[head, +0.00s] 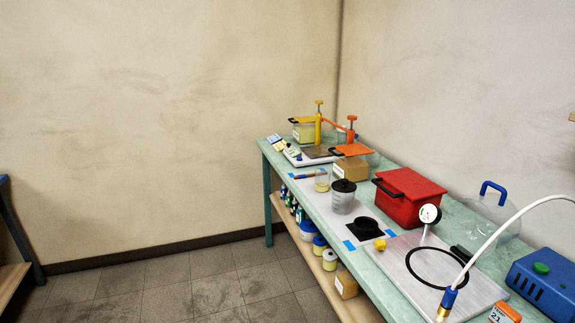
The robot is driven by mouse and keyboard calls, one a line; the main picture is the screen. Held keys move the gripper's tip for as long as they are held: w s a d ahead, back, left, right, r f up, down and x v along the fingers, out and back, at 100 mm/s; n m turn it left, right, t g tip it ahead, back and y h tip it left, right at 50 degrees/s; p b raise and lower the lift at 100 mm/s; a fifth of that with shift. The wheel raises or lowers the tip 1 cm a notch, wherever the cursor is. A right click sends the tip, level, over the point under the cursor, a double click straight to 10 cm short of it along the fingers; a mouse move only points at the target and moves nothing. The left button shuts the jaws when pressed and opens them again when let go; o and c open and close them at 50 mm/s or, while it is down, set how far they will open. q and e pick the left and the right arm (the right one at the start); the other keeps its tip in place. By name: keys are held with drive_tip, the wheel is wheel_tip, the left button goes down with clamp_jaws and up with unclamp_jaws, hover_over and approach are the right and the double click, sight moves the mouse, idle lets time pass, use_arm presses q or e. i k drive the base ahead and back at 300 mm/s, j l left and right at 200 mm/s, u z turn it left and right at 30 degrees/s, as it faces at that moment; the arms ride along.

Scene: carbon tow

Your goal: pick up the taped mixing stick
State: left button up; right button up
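Neither of my grippers shows in the head view.
The green bench (446,222) runs along the right wall, crowded with a red box (408,196), a dark-lidded container (343,200), pumps, a metal plate (483,290) and a blue unit (545,282). Jars stand on its lower shelf. The tiled floor (190,285) to the left is clear.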

sight(303, 176)
drive_tip(key=i+z, duration=0.1)
drive_tip(key=i, duration=0.35)
drive_tip(key=i+j+z, duration=0.15)
drive_tip(key=i, duration=0.3)
drive_tip(key=i+j+z, duration=0.1)
drive_tip(key=i, duration=0.35)
drive_tip(key=i+j+z, duration=0.15)
drive_tip(key=i, duration=0.3)
